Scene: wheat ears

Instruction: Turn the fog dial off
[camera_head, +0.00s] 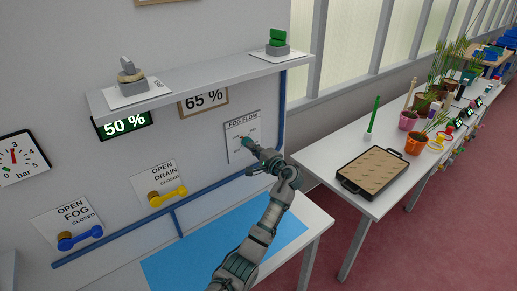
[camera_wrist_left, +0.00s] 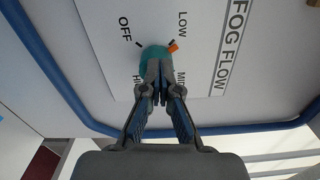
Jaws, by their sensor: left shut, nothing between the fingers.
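The fog dial (camera_wrist_left: 153,54) is a round teal knob with an orange pointer on the white FOG FLOW panel (camera_head: 235,131). In the left wrist view its orange mark (camera_wrist_left: 173,46) is near LOW; OFF is printed left of LOW. MID and HI are partly hidden by my fingers. My left gripper (camera_wrist_left: 160,98) is shut and empty, its fingertips at the dial, overlapping its lower part in the left wrist view. I cannot tell whether they touch it. In the head view, my left gripper (camera_head: 250,146) is in front of the panel. My right gripper is not in view.
A grey shelf (camera_head: 205,75) juts out above the panel. Blue pipes (camera_head: 225,179) run along the wall. A yellow drain lever (camera_head: 168,196) and a blue fog lever (camera_head: 80,237) are to the left. A table with a black tray (camera_head: 345,182) and potted plants is to the right.

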